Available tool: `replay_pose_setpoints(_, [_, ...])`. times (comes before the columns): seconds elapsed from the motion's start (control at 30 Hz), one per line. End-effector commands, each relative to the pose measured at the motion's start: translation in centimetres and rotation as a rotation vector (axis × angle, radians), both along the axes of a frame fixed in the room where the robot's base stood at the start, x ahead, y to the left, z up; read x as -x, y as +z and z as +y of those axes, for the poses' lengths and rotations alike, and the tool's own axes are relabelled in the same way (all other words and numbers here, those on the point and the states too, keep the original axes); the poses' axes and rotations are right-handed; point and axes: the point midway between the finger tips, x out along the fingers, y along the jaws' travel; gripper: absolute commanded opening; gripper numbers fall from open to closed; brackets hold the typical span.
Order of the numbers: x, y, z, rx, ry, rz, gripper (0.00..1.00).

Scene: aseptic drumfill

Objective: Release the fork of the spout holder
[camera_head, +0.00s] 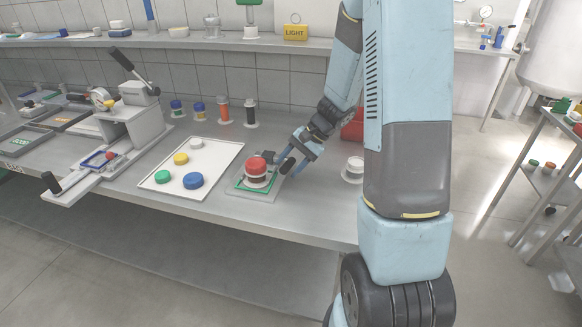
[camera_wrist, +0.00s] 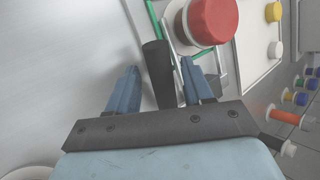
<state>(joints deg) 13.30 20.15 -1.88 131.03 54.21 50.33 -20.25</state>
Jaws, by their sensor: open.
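The spout holder (camera_head: 240,194) is a grey plate with a green outline near the bench's front edge. A spout with a red cap (camera_head: 257,165) stands upright on it. The cap also shows at the top of the wrist view (camera_wrist: 212,20). A dark handle (camera_wrist: 158,72), apparently the fork's, points towards my gripper; pale metal parts lie beside it. My gripper (camera_head: 295,154) is at the holder's right side. In the wrist view its blue fingers (camera_wrist: 160,80) are open, one on each side of the handle, with gaps visible. The fork's tines are not clearly visible.
A white tray (camera_head: 212,152) with several coloured caps lies left of the holder. A lever press (camera_head: 135,115) stands farther left. Several spools (camera_head: 223,110) stand along the back. A white flanged piece (camera_head: 353,168) and a red object (camera_head: 353,126) are to the right.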

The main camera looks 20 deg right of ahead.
Motion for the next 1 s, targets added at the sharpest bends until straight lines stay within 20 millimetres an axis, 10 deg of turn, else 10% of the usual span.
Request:
replay_pose_setpoints(0.5, [-0.15, -1.29, 1.00, 0.001, -0.001, 0.000, 0.51])
replay_pose_setpoints(1.0, [-0.08, -1.32, 0.95, 0.001, -0.002, 0.001, 0.04])
